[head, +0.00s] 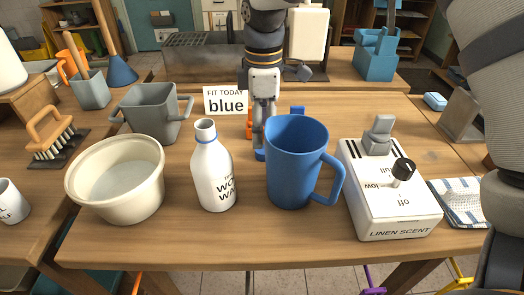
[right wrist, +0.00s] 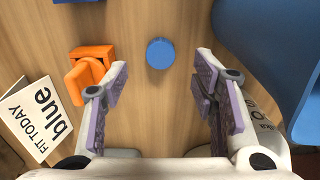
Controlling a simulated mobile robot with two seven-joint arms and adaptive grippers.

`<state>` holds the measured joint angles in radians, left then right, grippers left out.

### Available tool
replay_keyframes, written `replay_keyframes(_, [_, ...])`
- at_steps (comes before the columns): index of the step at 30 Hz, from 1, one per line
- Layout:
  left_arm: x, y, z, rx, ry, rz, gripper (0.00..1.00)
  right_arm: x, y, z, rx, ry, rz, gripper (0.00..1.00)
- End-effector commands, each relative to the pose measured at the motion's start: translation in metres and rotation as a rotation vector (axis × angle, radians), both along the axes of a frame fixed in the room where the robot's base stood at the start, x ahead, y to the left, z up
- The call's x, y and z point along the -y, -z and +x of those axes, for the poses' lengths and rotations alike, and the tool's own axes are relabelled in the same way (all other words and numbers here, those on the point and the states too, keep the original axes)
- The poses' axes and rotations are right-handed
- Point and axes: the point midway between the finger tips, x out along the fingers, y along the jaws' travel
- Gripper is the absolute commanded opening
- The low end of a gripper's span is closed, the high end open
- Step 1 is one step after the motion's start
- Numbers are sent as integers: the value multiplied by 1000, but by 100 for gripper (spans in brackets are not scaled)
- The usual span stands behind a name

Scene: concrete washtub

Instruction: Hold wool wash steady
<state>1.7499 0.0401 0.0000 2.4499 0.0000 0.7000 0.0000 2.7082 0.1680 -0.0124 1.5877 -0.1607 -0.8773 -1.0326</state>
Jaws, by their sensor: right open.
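The wool wash (head: 214,172) is a white bottle with a blue neck band, standing upright on the table in the head view. Its lettering is partly turned away. My right gripper (head: 262,138) points down behind the table's front row, to the right of the bottle and apart from it. The right wrist view shows its two fingers (right wrist: 162,75) apart with nothing held. A small round blue piece (right wrist: 160,53) lies on the wood below, between the fingertips. My left gripper is not in view.
A blue mug (head: 292,165) stands close to the right gripper. A cream tub (head: 118,180) is left of the bottle. A sign (head: 226,101) reading "blue" and an orange piece (right wrist: 92,70) are near the gripper. A white dial box (head: 385,210) is at right.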

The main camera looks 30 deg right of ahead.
Motion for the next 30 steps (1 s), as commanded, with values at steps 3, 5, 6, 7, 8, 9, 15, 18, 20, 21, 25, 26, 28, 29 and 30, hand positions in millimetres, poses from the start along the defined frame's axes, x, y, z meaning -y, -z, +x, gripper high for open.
replay_keyframes(3, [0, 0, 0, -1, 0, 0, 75, 0, 4, 0, 2, 0, 0, 53])
replay_keyframes(5, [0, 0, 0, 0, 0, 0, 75, 0, 4, 0, 2, 0, 0, 53])
replay_keyframes(6, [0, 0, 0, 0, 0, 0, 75, 0, 4, 0, 2, 0, 0, 53])
replay_keyframes(7, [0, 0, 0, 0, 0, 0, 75, 0, 3, 0, 2, 0, 0, 53])
replay_keyframes(8, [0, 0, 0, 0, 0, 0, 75, 0, 3, 0, 3, 0, -1, 53])
replay_keyframes(9, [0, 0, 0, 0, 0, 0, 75, 0, 3, 0, 2, 0, 0, 53])
replay_keyframes(15, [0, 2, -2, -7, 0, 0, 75, -1, 29, 0, -3, 0, -1, 53])
replay_keyframes(18, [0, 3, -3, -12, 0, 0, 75, -1, 45, 0, -2, 0, 0, 53])
replay_keyframes(20, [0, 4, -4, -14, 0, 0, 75, -1, 52, 0, -1, 0, 1, 53])
replay_keyframes(21, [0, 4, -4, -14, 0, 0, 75, -1, 54, 0, 1, 0, 0, 53])
replay_keyframes(25, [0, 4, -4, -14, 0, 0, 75, -1, 55, 0, 4, 0, 0, 53])
replay_keyframes(26, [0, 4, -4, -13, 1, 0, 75, -1, 55, 0, 4, 0, 0, 53])
replay_keyframes(28, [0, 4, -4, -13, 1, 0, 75, -1, 55, 0, 4, 0, 0, 53])
replay_keyframes(29, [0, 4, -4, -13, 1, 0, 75, -1, 55, 0, 4, 0, 0, 53])
replay_keyframes(30, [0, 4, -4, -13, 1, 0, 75, -1, 55, 0, 4, 0, 0, 53])
